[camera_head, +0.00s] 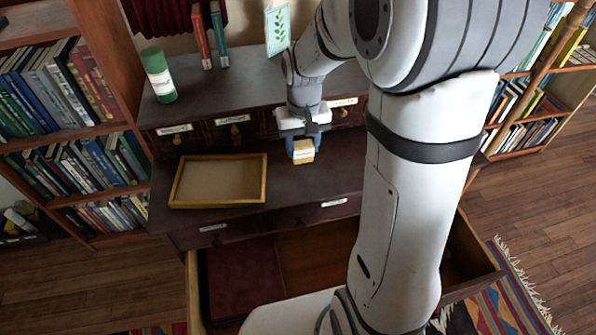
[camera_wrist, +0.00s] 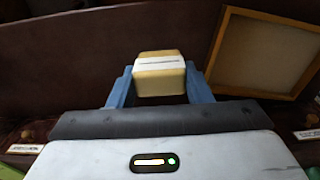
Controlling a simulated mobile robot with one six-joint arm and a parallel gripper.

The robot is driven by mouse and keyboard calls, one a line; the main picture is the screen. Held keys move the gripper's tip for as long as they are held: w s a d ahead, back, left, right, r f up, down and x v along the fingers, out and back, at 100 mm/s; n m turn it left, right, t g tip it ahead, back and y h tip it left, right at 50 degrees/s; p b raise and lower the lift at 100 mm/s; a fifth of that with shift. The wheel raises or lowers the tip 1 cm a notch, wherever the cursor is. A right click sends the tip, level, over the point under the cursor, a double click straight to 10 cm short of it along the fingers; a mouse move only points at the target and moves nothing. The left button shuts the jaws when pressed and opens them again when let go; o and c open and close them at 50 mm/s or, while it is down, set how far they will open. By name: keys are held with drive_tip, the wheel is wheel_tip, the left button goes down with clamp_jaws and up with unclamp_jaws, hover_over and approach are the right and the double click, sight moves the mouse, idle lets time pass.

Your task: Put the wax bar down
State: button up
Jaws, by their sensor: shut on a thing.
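The wax bar (camera_head: 303,152) is a small tan-yellow block with a white paper band. My gripper (camera_head: 303,147) is shut on it, with blue fingers at its two sides. The bar is over the dark desk top, right of the wooden tray; I cannot tell whether it touches the surface. In the wrist view the wax bar (camera_wrist: 159,75) sits between the blue fingertips (camera_wrist: 159,84), its band facing the camera.
A shallow wood-framed tray (camera_head: 177,204) lies empty on the desk (camera_head: 225,224), and its corner shows in the wrist view (camera_wrist: 222,45). A green canister (camera_head: 158,75) and two books stand on the upper ledge. A drawer (camera_head: 192,290) hangs open below. The desk between tray and bar is clear.

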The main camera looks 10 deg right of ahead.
sight(303, 160)
wheel_tip(303, 160, down, 6)
drive_tip(key=shift+w+d+r+b, duration=0.1)
drive_tip(key=shift+w+d+b, duration=0.05)
drive_tip(key=shift+b, duration=0.25)
drive_tip(key=shift+f, duration=1.95)
drive_tip(key=shift+f+b, duration=0.15)
drive_tip(key=shift+b, duration=0.2)
drive_tip(key=o, duration=1.1)
